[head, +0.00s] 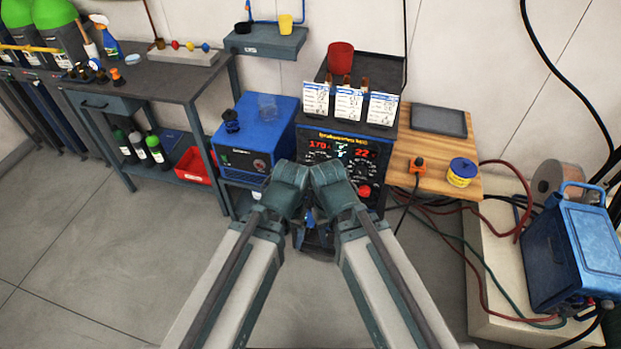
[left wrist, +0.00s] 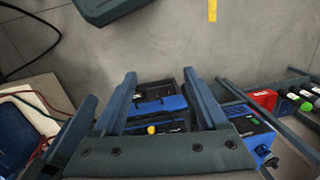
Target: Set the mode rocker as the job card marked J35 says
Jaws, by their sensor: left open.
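The welding power source (head: 374,140) faces me with red readouts, knobs and a large red knob (head: 364,190). Three white job cards, left (head: 316,100), middle (head: 349,104) and right (head: 382,109), stand along its top; their print is too small to read, so I cannot tell which is J35. I cannot make out the mode rocker; my arms cover the lower part of the front. My left gripper (left wrist: 162,88) is open and empty in the left wrist view. In the head view both wrists meet before the panel; the right gripper's (head: 331,180) fingers do not show clearly.
A blue unit (head: 257,137) stands left of the power source. A wooden bench (head: 437,150) on the right holds a grey tray (head: 438,121), a blue-and-yellow tin (head: 462,172) and an orange item (head: 417,165). Hoses and a blue case (head: 575,250) are far right. The floor at left is clear.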

